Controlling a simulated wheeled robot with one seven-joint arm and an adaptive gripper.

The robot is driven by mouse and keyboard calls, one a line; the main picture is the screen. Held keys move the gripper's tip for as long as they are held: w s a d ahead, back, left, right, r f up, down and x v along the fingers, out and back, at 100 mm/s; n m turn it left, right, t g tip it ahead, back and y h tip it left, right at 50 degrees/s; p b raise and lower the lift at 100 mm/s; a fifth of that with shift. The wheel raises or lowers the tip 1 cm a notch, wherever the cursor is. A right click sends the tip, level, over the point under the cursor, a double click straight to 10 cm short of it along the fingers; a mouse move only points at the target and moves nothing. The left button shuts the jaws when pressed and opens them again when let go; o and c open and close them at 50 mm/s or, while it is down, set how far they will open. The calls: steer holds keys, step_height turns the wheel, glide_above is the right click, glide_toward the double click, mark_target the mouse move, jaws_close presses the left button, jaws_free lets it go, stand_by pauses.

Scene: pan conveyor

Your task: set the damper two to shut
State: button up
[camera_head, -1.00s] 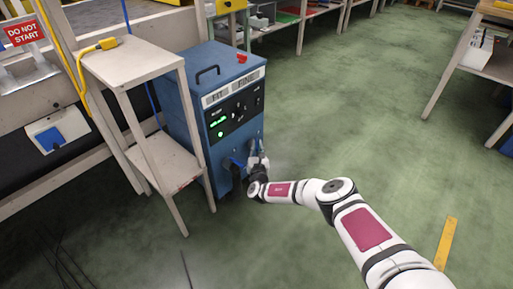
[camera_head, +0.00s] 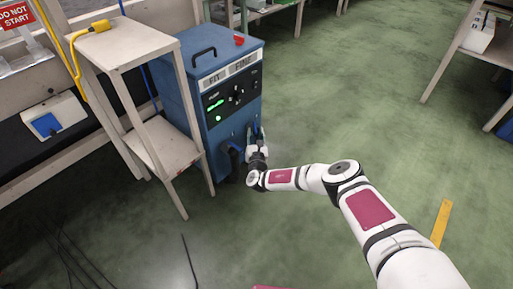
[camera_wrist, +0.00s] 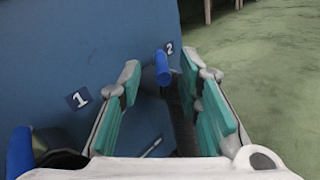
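The blue cabinet (camera_head: 225,140) stands left of centre in the head view, with duct fittings low on its front. In the wrist view, damper two's blue handle (camera_wrist: 162,67) stands out beside the label "2" (camera_wrist: 169,49), with a dark pipe below it. My gripper (camera_wrist: 160,76) is open, its teal-padded fingers on either side of the handle. I cannot tell whether they touch it. Damper one's blue handle (camera_wrist: 20,152) is at the lower left, below the label "1" (camera_wrist: 78,98). In the head view my gripper (camera_head: 257,143) is at the cabinet's lower front and partly hides the dampers.
A pale shelf stand (camera_head: 160,150) stands close to the cabinet's left side. A red knob (camera_head: 239,40) and a black handle are on the cabinet top. The front panel (camera_head: 232,95) has green lights. Open green floor (camera_head: 340,110) lies to the right.

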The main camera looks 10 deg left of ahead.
steer(key=s+d, duration=0.1)
steer(key=s, duration=0.8)
steer(key=shift+s+d, duration=0.25)
steer(key=shift+d, duration=0.15)
